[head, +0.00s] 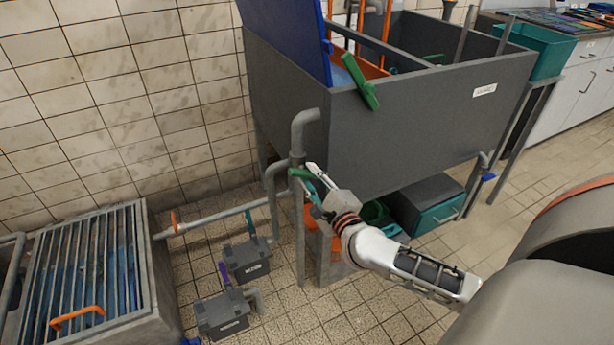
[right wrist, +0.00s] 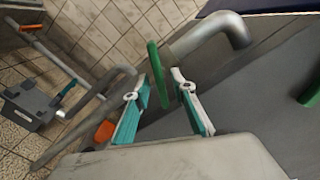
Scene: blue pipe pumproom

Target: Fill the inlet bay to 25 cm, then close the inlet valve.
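A grey tank (head: 410,125) with inner compartments stands on legs; a grey bent pipe (head: 299,132) enters its near left side. A green lever handle (head: 301,173) sits on this pipe; I take it for the inlet valve. My right gripper (head: 311,177) is at the lever. In the right wrist view the lever (right wrist: 158,76) stands between the teal-padded fingertips (right wrist: 161,84), which are apart; contact cannot be told. A small bluish surface (head: 340,74) shows beside an orange wall inside the tank. The water level cannot be read. My left gripper is out of view.
A blue panel (head: 286,28) stands up at the tank's left, and a green handle (head: 360,82) hangs over its front rim. Dark boxes (head: 247,260) and a barred floor pit (head: 85,270) lie to the left. A teal drawer box (head: 430,205) sits below the tank.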

